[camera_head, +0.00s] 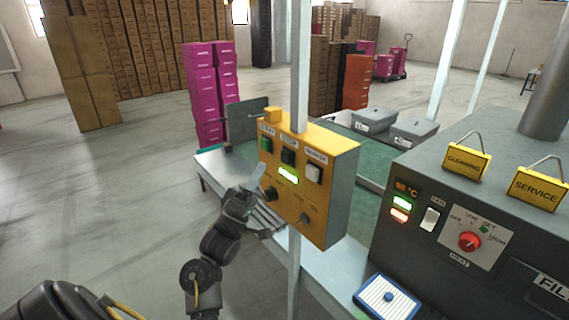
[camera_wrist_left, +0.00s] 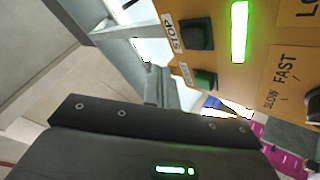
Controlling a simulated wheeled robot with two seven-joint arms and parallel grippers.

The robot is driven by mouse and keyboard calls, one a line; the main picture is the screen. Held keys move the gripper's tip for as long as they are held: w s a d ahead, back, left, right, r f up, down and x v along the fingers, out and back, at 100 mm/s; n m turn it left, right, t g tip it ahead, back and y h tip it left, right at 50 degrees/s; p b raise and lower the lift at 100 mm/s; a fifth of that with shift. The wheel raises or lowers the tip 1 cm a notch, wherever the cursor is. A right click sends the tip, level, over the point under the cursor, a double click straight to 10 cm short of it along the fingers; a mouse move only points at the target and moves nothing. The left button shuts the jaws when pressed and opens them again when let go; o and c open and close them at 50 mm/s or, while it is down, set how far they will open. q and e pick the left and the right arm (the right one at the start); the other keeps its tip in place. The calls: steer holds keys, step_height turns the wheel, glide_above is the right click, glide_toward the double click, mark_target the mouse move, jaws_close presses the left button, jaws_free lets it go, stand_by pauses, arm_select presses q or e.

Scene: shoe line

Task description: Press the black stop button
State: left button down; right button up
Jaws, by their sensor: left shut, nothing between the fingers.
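The black stop button (camera_head: 288,157) is in the top row of the yellow control box (camera_head: 338,205), between a green button (camera_head: 266,145) and a white button (camera_head: 314,173). The stop button (camera_wrist_left: 197,35) also shows in the left wrist view, beside its STOP label, with the green button (camera_wrist_left: 204,79) below it in that picture. My left gripper (camera_head: 258,176) is shut and empty, in front of the box's left edge and lower than the stop button in the picture. I see no clear contact with the button. My right gripper is not in view.
The box hangs on a pale post (camera_head: 300,65). A dark machine (camera_head: 385,235) with a red knob and yellow signs stands at the right. Grey bins (camera_head: 374,120) and magenta boxes (camera_head: 208,95) are behind. The floor at the left is clear.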

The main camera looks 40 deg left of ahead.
mark_target(284, 153)
arm_select(q)
steer(key=w, duration=0.2)
steer(key=w+d, duration=0.1)
steer(key=shift+w+d, duration=0.1)
steer(key=shift+w, duration=0.3)
stand_by(1.4)
steer(key=shift+w, duration=0.1)
stand_by(0.4)
steer(key=shift+w+d, duration=0.1)
steer(key=shift+w, duration=0.2)
steer(key=shift+w+d, duration=0.2)
steer(key=shift+w, duration=0.3)
stand_by(0.9)
steer(key=shift+s, duration=0.1)
steer(key=shift+s+a+p, duration=0.3)
steer(key=shift+s+p, duration=0.1)
steer(key=shift+s, duration=0.4)
